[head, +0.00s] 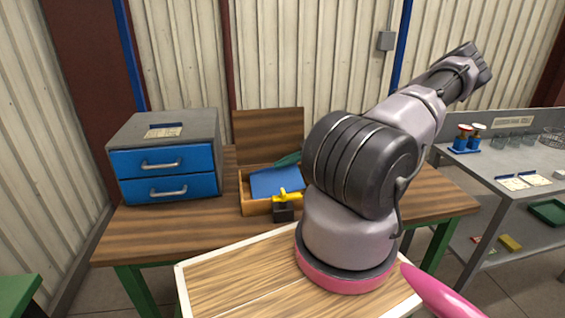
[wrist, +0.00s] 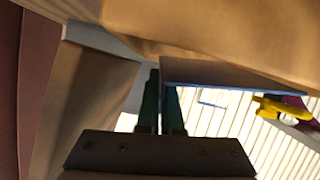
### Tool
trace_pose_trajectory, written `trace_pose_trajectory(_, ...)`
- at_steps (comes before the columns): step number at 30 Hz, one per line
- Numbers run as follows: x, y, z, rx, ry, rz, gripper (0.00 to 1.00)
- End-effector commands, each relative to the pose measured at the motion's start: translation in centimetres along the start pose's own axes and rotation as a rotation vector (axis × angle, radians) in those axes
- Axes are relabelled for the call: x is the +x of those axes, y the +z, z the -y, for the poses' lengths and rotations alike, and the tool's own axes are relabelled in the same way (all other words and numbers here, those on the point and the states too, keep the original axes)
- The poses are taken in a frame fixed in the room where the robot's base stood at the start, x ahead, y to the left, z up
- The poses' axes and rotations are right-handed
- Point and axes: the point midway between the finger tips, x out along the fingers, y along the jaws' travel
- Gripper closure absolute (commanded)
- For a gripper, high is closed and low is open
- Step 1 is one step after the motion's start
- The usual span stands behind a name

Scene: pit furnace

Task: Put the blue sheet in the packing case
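The blue sheet (head: 272,184) shows within the outline of the open wooden packing case (head: 257,208), tilted. I cannot tell whether it rests on the case floor. The case's lid (head: 268,130) stands raised at the back. My gripper's green fingers (head: 289,160) are at the sheet's upper right edge, partly hidden behind my arm in the head view. In the wrist view the fingers (wrist: 161,100) are close together, with the blue-edged sheet (wrist: 235,76) between them. The right part of the case is hidden by my arm.
A grey cabinet with blue drawers (head: 165,160) stands left on the wooden bench (head: 160,232). A grey shelf unit (head: 495,172) is at the right.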

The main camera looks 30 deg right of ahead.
Motion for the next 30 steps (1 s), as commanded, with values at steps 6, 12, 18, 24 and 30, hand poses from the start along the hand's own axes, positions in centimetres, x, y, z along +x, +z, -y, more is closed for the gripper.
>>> trace_pose_trajectory(6, 0.0, 0.0, 0.0, 0.0, 0.0, 0.0, 0.67)
trace_pose_trajectory(12, 0.0, 0.0, 0.0, 0.0, 0.0, 0.0, 0.67)
trace_pose_trajectory(18, -0.5, -1.1, -0.2, -0.001, -0.001, 0.002, 0.67)
trace_pose_trajectory(24, -4.6, -1.0, -0.3, 0.001, 0.006, 0.004, 0.67)
trace_pose_trajectory(30, -9.0, -1.0, -0.3, 0.0, 0.004, 0.003, 0.67)
